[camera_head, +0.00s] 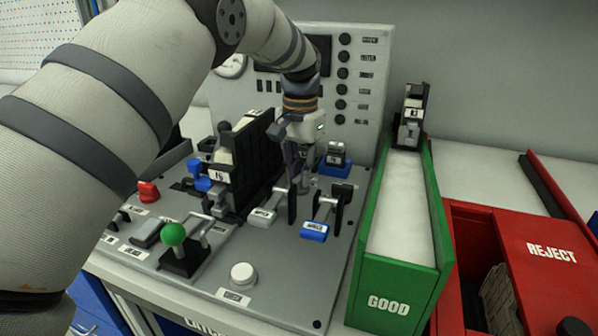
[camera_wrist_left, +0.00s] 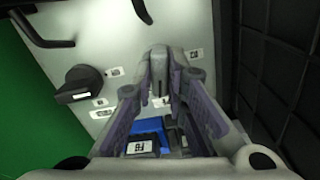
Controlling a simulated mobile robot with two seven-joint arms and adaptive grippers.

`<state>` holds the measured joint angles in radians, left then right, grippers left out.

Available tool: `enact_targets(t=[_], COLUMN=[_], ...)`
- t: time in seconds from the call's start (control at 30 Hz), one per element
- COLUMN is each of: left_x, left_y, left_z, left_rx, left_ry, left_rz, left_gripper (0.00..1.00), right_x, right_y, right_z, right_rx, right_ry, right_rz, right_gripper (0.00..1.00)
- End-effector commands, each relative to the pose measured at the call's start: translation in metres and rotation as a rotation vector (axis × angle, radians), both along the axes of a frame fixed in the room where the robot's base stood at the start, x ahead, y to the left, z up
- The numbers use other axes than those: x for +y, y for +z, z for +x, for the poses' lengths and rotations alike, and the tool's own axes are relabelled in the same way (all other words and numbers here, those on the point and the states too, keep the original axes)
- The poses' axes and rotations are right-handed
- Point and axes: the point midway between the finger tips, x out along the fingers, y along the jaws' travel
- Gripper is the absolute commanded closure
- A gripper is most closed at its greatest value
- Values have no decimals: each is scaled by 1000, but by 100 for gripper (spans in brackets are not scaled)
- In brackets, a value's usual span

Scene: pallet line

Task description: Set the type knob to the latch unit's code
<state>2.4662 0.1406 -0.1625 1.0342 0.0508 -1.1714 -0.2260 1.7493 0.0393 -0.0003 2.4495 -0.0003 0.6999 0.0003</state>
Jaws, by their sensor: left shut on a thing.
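My left gripper (camera_head: 303,183) reaches down to the grey panel (camera_head: 285,290). In the left wrist view its fingertips (camera_wrist_left: 160,88) are shut on a small part at the panel, seemingly the type knob; the fingers hide it almost wholly. Small white labels lie around the fingertips. A latch unit (camera_head: 336,152) with a white code label sits in a blue holder (camera_head: 333,168) just right of my gripper. It also shows in the left wrist view (camera_wrist_left: 140,146), where its code is too small to read surely. My right gripper is out of view.
A separate black knob (camera_wrist_left: 78,84) is beside my gripper. A tall black rack (camera_head: 255,150) stands close left. Levers with white (camera_head: 262,217) and blue (camera_head: 314,232) ends stand in front. The green GOOD chute (camera_head: 388,292) and red REJECT bin (camera_head: 530,235) are right.

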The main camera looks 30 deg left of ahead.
Motion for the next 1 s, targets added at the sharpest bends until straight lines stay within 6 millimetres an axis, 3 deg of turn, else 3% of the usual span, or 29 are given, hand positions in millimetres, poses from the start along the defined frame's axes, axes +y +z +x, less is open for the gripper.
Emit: enact_targets(t=[0.5,1.0], left_x=[0,0], left_y=[1,1], left_z=[1,1], left_rx=[-3,-3], left_ry=[469,724], left_rz=[0,0], left_gripper=[100,100], right_x=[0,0], right_y=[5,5], right_z=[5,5], right_rx=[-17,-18], right_ry=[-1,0], right_rz=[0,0], right_gripper=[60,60])
